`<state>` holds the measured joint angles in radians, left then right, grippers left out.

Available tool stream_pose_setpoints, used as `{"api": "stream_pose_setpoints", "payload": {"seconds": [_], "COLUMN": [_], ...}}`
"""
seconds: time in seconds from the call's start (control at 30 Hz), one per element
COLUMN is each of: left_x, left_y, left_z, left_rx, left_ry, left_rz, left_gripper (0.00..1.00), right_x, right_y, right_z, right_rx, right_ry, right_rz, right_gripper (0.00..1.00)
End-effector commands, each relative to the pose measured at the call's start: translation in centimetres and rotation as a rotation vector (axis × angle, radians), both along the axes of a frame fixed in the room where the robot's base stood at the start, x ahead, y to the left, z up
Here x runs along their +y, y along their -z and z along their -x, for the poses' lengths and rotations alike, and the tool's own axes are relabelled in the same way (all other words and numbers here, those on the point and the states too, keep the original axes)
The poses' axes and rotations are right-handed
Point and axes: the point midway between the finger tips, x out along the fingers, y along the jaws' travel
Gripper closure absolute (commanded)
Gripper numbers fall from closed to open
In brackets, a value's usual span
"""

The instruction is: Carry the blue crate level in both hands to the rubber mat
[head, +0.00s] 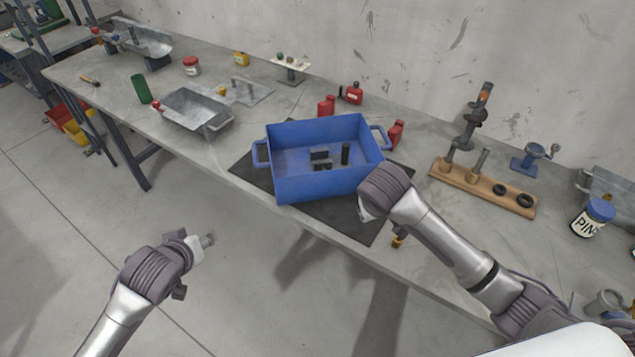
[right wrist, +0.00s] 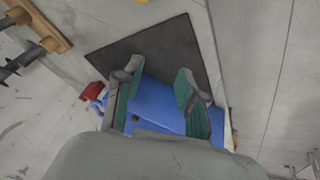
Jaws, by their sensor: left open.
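The blue crate (head: 325,185) stands upright and looks level on the dark rubber mat (head: 345,220), with a handle at each end and a few small dark parts inside. Both also show in the right wrist view, the crate (right wrist: 160,105) partly behind the fingers and the mat (right wrist: 165,45) beyond. My left gripper (head: 207,239) is open and empty over the floor, in front of the bench and apart from the crate. My right gripper (head: 366,212) is near the crate's right front corner; its fingers are mostly hidden there. In the right wrist view its green-padded fingers (right wrist: 154,84) are spread apart.
The crate and mat are on a long grey bench (head: 240,165). A metal tray (head: 195,112) lies to the left. Red bottles (head: 396,133) stand behind the crate. A wooden rack (head: 485,188) and a blue-lidded jar (head: 593,217) are at right. Floor in front is clear.

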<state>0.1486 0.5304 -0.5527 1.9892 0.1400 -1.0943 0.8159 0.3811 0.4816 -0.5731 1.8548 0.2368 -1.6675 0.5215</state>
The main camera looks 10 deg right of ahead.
Motion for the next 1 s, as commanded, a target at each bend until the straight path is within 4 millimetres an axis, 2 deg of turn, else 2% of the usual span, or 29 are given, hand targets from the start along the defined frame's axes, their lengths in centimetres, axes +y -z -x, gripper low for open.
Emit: {"api": "stream_pose_setpoints", "payload": {"seconds": [0.13, 0.27, 0.63, 0.8, 1.0], "left_x": [0.0, 0.0, 0.0, 0.0, 0.0], "left_y": [0.0, 0.0, 0.0, 0.0, 0.0], "left_z": [0.0, 0.0, 0.0, 0.0, 0.0], "left_rx": [0.0, 0.0, 0.0, 0.0, 0.0], "left_ry": [0.0, 0.0, 0.0, 0.0, 0.0], "left_rz": [0.0, 0.0, 0.0, 0.0, 0.0], "left_gripper": [0.6, 0.6, 0.6, 0.6, 0.6], "right_x": [0.1, 0.4, 1.6, 1.9, 1.9], "right_y": [-0.4, -2.0, -9.3, -10.7, -11.0], "right_z": [0.1, 0.6, 3.1, 3.7, 4.1], "right_rx": [-0.002, -0.006, -0.013, -0.011, -0.003], "right_ry": [0.0, -0.002, -0.005, -0.003, -0.001], "right_rz": [0.0, -0.002, 0.004, 0.003, 0.002], "right_gripper": [0.6, 0.6, 0.6, 0.6, 0.6]}}
